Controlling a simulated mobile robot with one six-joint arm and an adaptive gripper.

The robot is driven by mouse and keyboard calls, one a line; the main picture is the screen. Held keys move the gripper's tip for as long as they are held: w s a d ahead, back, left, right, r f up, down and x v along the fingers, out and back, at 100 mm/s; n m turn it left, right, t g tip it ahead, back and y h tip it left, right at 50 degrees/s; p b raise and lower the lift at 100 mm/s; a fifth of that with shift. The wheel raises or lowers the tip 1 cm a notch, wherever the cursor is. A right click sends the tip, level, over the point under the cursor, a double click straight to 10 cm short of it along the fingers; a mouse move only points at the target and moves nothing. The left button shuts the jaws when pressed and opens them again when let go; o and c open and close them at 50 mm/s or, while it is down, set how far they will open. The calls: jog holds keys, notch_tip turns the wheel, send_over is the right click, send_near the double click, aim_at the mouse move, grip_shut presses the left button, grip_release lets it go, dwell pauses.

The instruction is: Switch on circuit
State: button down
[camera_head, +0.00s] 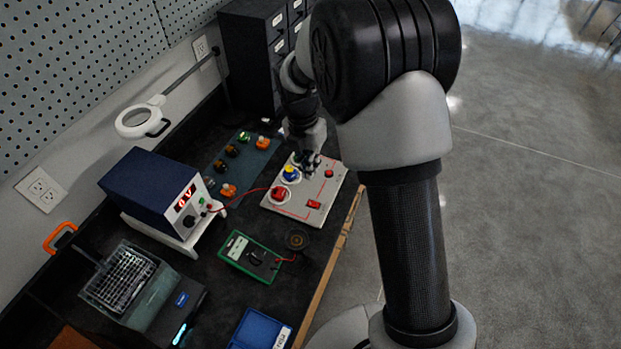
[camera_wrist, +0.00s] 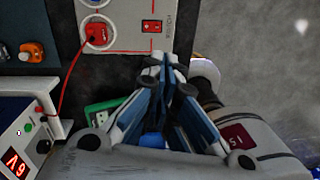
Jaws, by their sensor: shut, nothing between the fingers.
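The circuit board (camera_head: 300,213) is a white panel with red lines on the dark bench. It carries a red plug (camera_head: 278,193), a blue and yellow part (camera_head: 290,174) and two red switches, a near one (camera_head: 314,204) and a far one (camera_head: 328,173). In the wrist view one red switch (camera_wrist: 152,26) shows beyond my fingertips; its position is unclear. The power supply (camera_head: 150,188) is a dark blue box with a lit red display; a red wire runs from it to the red plug. My gripper (camera_head: 310,165) is shut and empty, over the board's far part in the head view.
A green multimeter (camera_head: 250,257) lies in front of the board. A blue-grey plate with coloured parts (camera_head: 218,165) lies to its left. A magnifier lamp (camera_head: 142,118) and a black drawer cabinet (camera_head: 255,55) stand behind. The wooden bench edge (camera_head: 340,240) runs close on the right.

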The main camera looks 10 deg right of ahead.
aim_at(313, 204)
jog(key=f+n, duration=0.1)
jog(key=w+f, duration=0.1)
jog(key=shift+a+f+n, duration=0.1)
jog(key=shift+f+n, duration=0.3)
jog(key=f+b, duration=0.1)
jog(key=f, duration=0.3)
jog(key=d+f+b, duration=0.1)
jog(key=f+b, duration=0.1)
jog(key=f, duration=0.2)
jog(key=s+f+b, duration=0.1)
jog(key=f, duration=0.4)
jog(key=shift+d+f+b, duration=0.1)
jog(key=shift+d+b, duration=0.1)
jog(key=shift+b, duration=0.15)
jog(key=shift+f, duration=0.3)
jog(key=shift+s, duration=0.1)
